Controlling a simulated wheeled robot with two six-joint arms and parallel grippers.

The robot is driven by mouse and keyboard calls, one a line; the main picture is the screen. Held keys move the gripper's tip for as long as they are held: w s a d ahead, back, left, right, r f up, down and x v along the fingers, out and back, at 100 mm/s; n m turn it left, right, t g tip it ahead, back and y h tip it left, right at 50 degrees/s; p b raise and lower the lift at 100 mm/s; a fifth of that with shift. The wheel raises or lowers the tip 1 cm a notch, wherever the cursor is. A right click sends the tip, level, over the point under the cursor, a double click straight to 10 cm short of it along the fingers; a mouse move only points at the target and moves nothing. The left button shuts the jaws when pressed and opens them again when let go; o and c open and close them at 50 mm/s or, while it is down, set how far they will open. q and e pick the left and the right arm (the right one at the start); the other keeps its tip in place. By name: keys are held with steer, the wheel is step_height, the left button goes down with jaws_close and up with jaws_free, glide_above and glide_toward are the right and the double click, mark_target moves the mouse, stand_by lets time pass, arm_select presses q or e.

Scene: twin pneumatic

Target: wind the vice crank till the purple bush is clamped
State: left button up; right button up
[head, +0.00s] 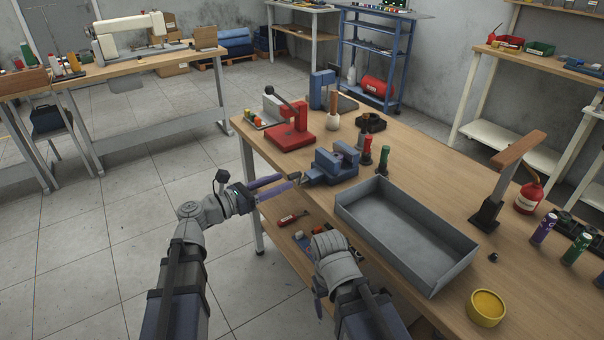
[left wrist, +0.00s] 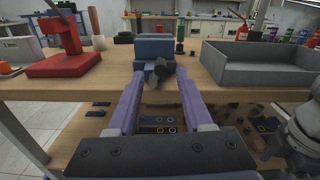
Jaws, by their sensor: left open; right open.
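The blue vice (head: 335,163) stands at the table's near left edge; it also shows straight ahead in the left wrist view (left wrist: 152,48). Its dark crank (left wrist: 157,74) sticks out from the front towards me. My left gripper (head: 294,184) is open, its two purple fingers on either side of the crank in the left wrist view (left wrist: 160,82); I cannot tell whether they touch it. I cannot make out the purple bush in the vice jaws. My right gripper (head: 318,303) hangs low in front of the table, mostly hidden behind its wrist, apart from the vice.
A grey tray (head: 455,272) lies right of the vice. A red press (head: 290,133) stands behind it to the left. Red and green bottles (head: 384,158) stand close on its right. A lower shelf (head: 277,208) holds loose tools under the tabletop.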

mark_target(299, 174)
arm_select(q)
steer(key=x, duration=0.7)
steer(key=shift+w+d, duration=0.15)
steer(key=shift+d, duration=0.1)
jaws_close()
stand_by(0.4)
